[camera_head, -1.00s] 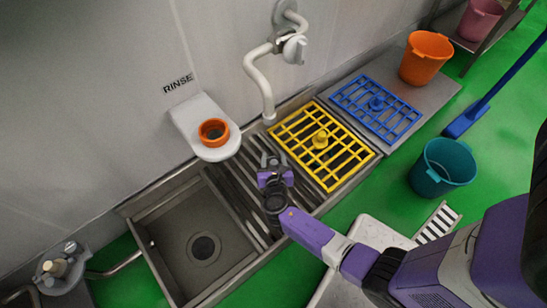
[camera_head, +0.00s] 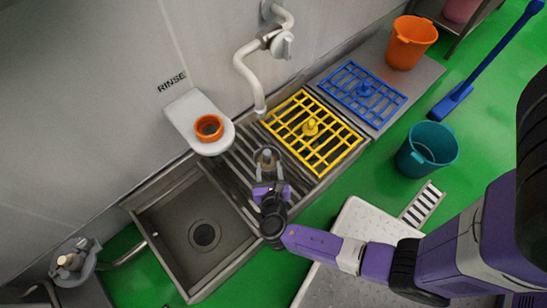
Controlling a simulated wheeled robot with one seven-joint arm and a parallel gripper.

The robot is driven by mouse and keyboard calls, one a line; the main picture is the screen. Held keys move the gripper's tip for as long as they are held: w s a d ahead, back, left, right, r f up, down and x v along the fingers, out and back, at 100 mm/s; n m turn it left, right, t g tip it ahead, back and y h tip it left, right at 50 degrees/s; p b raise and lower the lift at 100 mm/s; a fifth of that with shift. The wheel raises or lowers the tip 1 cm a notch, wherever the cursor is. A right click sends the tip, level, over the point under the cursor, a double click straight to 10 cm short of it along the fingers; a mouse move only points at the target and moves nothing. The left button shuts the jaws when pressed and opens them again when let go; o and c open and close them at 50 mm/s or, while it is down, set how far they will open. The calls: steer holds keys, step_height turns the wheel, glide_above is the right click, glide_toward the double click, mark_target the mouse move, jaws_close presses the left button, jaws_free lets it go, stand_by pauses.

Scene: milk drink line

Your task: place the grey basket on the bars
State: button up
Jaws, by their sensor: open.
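A small grey round piece with a paler knob (camera_head: 266,156), which looks like the grey basket, sits on the metal bars (camera_head: 228,170) of the drainboard, right of the sink bowl. It looks upright. My gripper (camera_head: 270,187) is open, just on the near side of it. The fingertips are close to it, and I cannot tell whether they still touch it. My wrist hides the bars below.
A yellow grid (camera_head: 342,151) and a blue grid (camera_head: 340,88) with knobs lie to the right. An orange ring (camera_head: 209,127) sits on a white wall shelf. A pale tap (camera_head: 246,72) hangs over the bars. The sink bowl (camera_head: 180,222) is empty.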

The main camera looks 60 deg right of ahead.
steer(key=s+a+f+m+y, duration=0.2)
steer(key=s+a+m+y, duration=0.35)
steer(key=s, duration=0.45)
steer(key=s+a+r+m+t+y, duration=0.1)
steer(key=s+a+r+m+y, duration=0.2)
steer(key=s+a+r+m, duration=0.4)
step_height(320, 180, up, 27)
steer(key=s+a+m+t+y, duration=0.1)
steer(key=m+t, duration=0.4)
steer(key=m, duration=0.8)
steer(key=shift+s+t+y, duration=0.35)
steer(key=shift+t+y, duration=0.05)
steer(key=shift+y, duration=0.15)
step_height(320, 180, up, 28)
steer(key=p, duration=2.8)
